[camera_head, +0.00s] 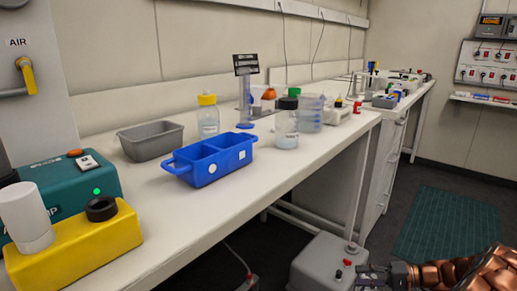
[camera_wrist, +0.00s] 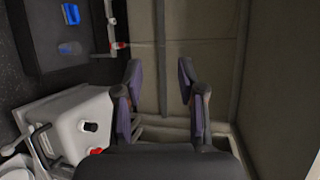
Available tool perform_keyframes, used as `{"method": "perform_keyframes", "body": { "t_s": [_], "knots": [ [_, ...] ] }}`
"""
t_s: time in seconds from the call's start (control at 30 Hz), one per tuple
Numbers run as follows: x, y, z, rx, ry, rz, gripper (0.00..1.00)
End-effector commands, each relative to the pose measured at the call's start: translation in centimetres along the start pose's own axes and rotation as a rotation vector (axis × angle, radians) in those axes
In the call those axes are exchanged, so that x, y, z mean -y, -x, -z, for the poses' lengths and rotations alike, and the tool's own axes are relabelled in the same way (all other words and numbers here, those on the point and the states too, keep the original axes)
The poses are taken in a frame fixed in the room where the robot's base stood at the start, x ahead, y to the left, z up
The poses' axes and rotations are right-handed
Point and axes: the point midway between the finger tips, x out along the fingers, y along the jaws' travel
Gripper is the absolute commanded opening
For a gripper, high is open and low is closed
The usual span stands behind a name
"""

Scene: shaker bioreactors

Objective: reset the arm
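My gripper (camera_wrist: 160,75) shows in the wrist view with its two dark fingers spread apart and nothing between them. In the head view my copper-coloured arm enters at the bottom right corner. The dark gripper (camera_head: 372,276) there sits low beside the grey floor box (camera_head: 320,262), away from the bench top. The same kind of grey box with a black and a red knob lies left of the fingers in the wrist view (camera_wrist: 75,125). In the head view the fingertips are too small to tell apart.
The white bench (camera_head: 270,165) carries a blue divided tray (camera_head: 232,158), a grey tub (camera_head: 150,141), bottles (camera_head: 208,120) and a yellow block (camera_head: 75,245). A green mat (camera_head: 440,228) lies on the open floor at right. A panel wall (camera_wrist: 210,60) fills much of the wrist view.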

Motion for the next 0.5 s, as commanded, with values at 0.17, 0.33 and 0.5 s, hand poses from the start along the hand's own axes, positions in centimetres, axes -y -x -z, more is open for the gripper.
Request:
{"method": "perform_keyframes", "body": {
  "t_s": [0.17,0.33,0.5],
  "knots": [
    [7.7,-2.9,-3.0,0.107,0.008,-0.056,0.39],
    [13.3,-5.2,-6.3,0.199,0.013,-0.127,0.39],
    [18.2,-7.0,-10.2,0.285,0.018,-0.21,0.39]
  ]
}}
